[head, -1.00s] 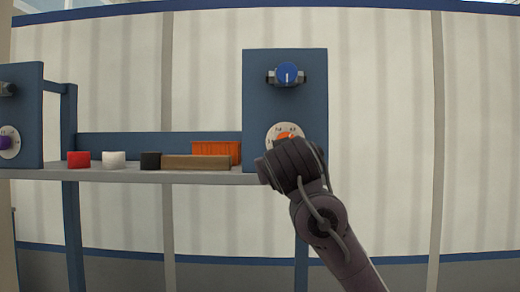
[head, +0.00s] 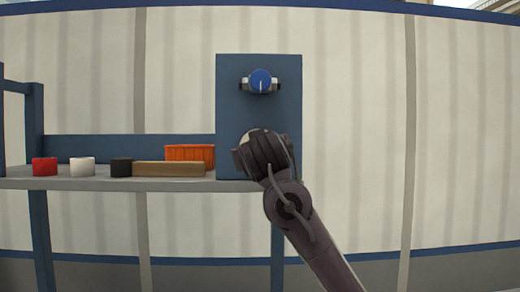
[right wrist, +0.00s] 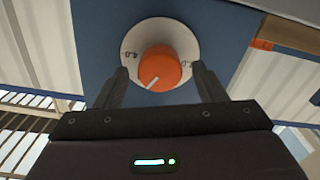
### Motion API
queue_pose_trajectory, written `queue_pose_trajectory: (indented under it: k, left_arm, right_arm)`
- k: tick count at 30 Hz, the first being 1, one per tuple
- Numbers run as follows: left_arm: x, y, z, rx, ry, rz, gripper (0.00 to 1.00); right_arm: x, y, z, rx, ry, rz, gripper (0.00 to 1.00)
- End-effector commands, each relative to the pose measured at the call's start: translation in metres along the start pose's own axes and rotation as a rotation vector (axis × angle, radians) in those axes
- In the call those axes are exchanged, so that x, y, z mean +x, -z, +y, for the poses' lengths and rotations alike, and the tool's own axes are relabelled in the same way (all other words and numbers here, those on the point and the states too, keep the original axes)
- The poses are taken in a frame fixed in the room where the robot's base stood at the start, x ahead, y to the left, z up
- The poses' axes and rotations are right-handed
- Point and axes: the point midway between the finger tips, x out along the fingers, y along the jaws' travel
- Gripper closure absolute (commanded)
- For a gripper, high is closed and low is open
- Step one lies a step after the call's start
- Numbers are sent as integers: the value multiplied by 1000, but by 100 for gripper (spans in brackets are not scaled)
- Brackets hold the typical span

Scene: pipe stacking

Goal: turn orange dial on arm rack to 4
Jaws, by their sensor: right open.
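The orange dial (right wrist: 158,70) shows in the right wrist view on a round white plate (right wrist: 180,32) fixed to the blue panel (right wrist: 95,40). Its white pointer line slants toward the lower left in that view. A "4.0" mark stands on the plate's left side; the mark at the right is partly hidden. My right gripper (right wrist: 160,88) is open, with one finger on each side of the dial's near edge; I cannot tell whether they touch it. In the head view my right arm and wrist cover the dial on the blue panel (head: 230,110). My left gripper is not in view.
A blue knob (head: 260,82) sits above on the same panel.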

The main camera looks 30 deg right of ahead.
Motion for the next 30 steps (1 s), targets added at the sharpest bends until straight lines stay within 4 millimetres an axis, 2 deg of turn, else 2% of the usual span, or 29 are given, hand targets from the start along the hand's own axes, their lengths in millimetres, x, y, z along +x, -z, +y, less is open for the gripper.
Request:
queue_pose_trajectory:
  k: [2,12,23,30]
  left_arm:
    - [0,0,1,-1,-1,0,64]
    - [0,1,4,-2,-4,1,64]
    - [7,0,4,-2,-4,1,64]
    - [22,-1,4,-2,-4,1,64]
  right_arm:
    - [0,0,0,0,0,-1,36]
    - [0,0,0,0,0,-1,80]
    - [0,-2,-1,58,0,-2,81]
    - [0,-4,-1,219,0,-2,81]
